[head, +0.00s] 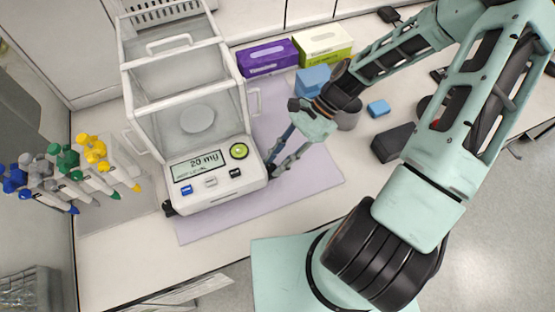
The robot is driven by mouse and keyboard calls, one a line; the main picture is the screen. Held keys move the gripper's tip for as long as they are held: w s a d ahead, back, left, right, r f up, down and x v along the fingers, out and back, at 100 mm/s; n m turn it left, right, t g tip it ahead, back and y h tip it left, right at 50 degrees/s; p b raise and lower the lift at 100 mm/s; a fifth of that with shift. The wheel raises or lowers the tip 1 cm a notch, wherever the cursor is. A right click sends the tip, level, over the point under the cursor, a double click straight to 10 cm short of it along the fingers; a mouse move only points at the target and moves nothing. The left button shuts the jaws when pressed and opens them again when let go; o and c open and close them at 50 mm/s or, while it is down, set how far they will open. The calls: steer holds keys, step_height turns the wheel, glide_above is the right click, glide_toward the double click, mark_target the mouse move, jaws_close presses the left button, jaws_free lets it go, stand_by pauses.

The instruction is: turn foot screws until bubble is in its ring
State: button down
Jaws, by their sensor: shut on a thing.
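The analytical balance (212,185) stands on the bench with a clear glass draft shield and a round pan inside. Its display (197,166) shows "20 mg" with smaller text below. A round green bubble level (239,151) sits right of the display; the bubble's exact place in its ring is too small to tell. A dark foot screw (168,208) shows at the front left corner. My gripper (274,168) reaches down to the right front corner and is shut on the foot screw there, which its fingers mostly hide.
A lilac mat (310,184) lies under the balance. Pipettes on a stand (90,165) are at the left. Purple (267,58) and yellow-green (322,42) boxes stand behind. Blue blocks and a dark block (394,142) lie to the right. The mat's front right is clear.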

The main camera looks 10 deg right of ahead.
steer(key=c, duration=2)
jaws_free()
steer(key=shift+o, duration=0.2)
steer(key=v, duration=1.2)
